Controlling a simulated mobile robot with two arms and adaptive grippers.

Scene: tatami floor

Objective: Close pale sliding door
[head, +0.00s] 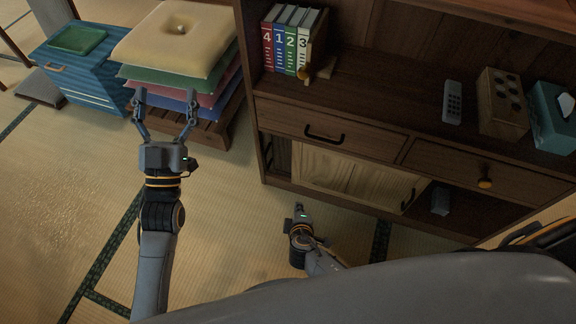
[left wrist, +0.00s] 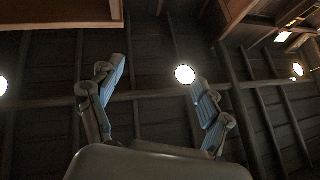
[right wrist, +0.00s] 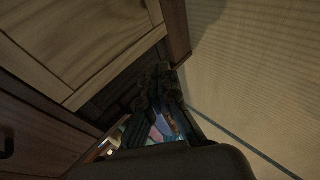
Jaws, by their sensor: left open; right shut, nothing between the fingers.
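The pale sliding door (head: 345,172) stands in the lower opening of the dark wooden cabinet (head: 385,120). A dark handle (head: 408,200) is near its right edge. A dark gap shows left of the door, and a wider open compartment shows to its right. My right gripper (head: 299,209) is shut and empty, low in front of the door; contact cannot be told. In the right wrist view its fingers (right wrist: 160,88) lie beside a pale wooden panel (right wrist: 85,40). My left gripper (head: 165,98) is open and empty near the cushion stack; its spread fingers show in the left wrist view (left wrist: 150,90).
Stacked cushions (head: 175,40) stand on a low wooden stand (head: 210,125) beside a blue striped chest (head: 80,75). Two drawers sit above the door. A small grey object (head: 440,201) lies in the right compartment.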

